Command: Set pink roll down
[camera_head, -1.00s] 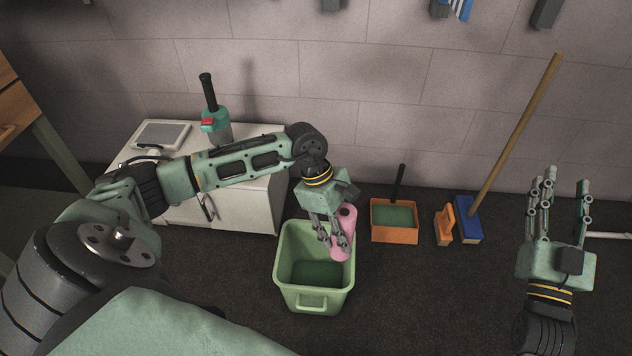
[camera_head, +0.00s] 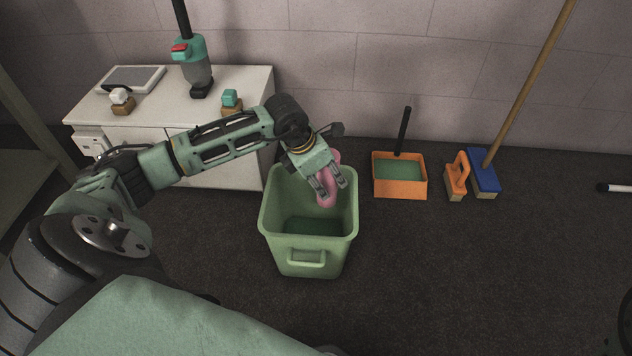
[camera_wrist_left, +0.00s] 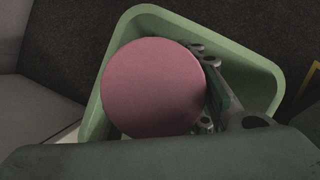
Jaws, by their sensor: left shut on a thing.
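The pink roll (camera_head: 327,188) is held in my left gripper (camera_head: 331,190), whose fingers are closed around it. It is over the back right part of the open green bin (camera_head: 308,262), tilted, and partly covered by the fingers. In the left wrist view the roll's round pink end (camera_wrist_left: 153,88) fills the middle, with the bin's rim (camera_wrist_left: 112,60) around and beyond it. I cannot tell how far the roll reaches below the rim. My right gripper is out of view.
A white cabinet (camera_head: 215,172) stands left of the bin, with a green and black tool (camera_head: 193,62) on top. An orange dustpan (camera_head: 399,188), an orange-handled brush (camera_head: 457,178) and a blue broom head (camera_head: 484,173) stand to the right. The dark floor in front is clear.

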